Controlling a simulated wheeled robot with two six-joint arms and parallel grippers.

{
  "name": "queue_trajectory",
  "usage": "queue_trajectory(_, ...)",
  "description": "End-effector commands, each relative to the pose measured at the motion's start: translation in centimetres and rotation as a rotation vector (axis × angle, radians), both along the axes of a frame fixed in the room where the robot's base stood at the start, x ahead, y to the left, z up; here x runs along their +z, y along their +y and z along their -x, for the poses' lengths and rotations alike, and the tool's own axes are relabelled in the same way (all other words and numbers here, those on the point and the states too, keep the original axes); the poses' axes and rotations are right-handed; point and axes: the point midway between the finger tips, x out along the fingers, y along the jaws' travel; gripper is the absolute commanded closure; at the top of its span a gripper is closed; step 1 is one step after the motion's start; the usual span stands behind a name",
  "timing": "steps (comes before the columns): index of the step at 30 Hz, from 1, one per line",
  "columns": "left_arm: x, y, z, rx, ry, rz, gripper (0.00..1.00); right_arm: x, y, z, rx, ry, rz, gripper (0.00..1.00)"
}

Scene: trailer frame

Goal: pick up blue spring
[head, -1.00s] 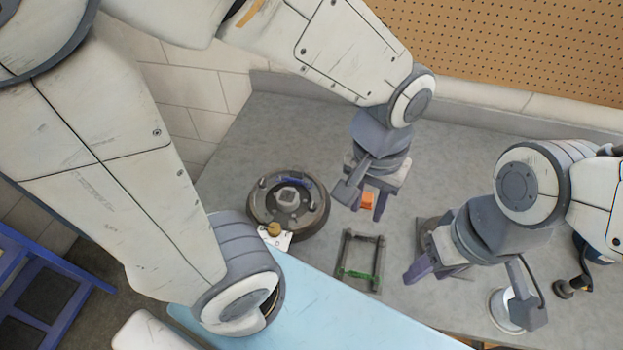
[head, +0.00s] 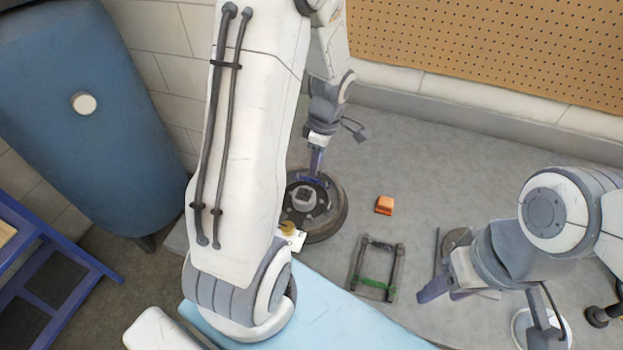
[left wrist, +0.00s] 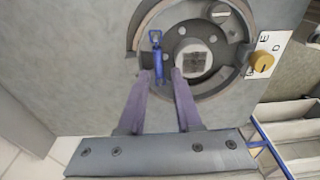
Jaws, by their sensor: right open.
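The blue spring (left wrist: 157,60) stands out at the left part of the brake drum's face in the left wrist view; it also shows small in the head view (head: 312,182). My left gripper (left wrist: 161,73) is open, its two purple fingertips on either side of the spring's lower end, with a gap still visible. In the head view my left gripper (head: 317,165) points down over the far side of the drum (head: 333,220). My right gripper (head: 440,288) is open over the bench at the right. Nothing shows between its fingers.
An orange block (head: 384,205) lies on the grey bench (head: 430,170) right of the drum. A dark frame with a green spring (head: 375,284) lies nearer. A card with a brass knob (head: 290,235) is by the drum. A pegboard wall (head: 500,50) stands behind.

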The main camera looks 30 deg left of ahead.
Motion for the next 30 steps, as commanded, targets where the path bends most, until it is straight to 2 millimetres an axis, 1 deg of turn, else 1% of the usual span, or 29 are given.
queue_trajectory(5,-1.4,0.4,0.1,-0.001,0.004,0.001,0.67,0.6,0.0,0.0,0.0,0.0,0.0,0.5)
queue_trajectory(9,-3.3,0.9,0.0,-0.001,0.005,0.002,0.67,1.3,0.0,0.0,0.0,0.0,0.0,0.5)
queue_trajectory(13,-4.9,1.1,0.0,-0.002,0.002,0.001,0.67,1.2,0.0,0.0,0.0,0.0,0.0,0.5)
queue_trajectory(16,-5.3,1.1,0.0,-0.002,0.0,0.0,0.67,1.2,0.0,0.0,0.0,0.0,0.0,0.5)
queue_trajectory(21,-5.3,1.2,0.0,-0.002,-0.002,0.0,0.67,1.2,0.0,0.0,0.0,0.0,0.0,0.5)
queue_trajectory(22,-5.3,1.1,0.0,-0.002,-0.001,0.0,0.7,1.2,0.0,0.0,0.0,0.0,0.0,0.5)
queue_trajectory(23,-5.3,1.1,0.0,-0.002,-0.001,0.0,0.82,1.2,0.0,0.0,0.0,0.0,0.0,0.5)
queue_trajectory(24,-5.3,1.1,0.0,-0.002,-0.001,0.0,0.97,1.2,0.0,0.0,0.0,0.0,0.0,0.5)
queue_trajectory(25,-5.3,1.1,0.0,-0.002,-0.001,0.0,1.0,1.2,0.0,0.0,0.0,0.0,0.0,0.5)
queue_trajectory(30,-5.3,1.1,0.0,-0.002,-0.001,0.0,1.0,1.2,0.0,0.0,0.0,0.0,0.0,0.5)
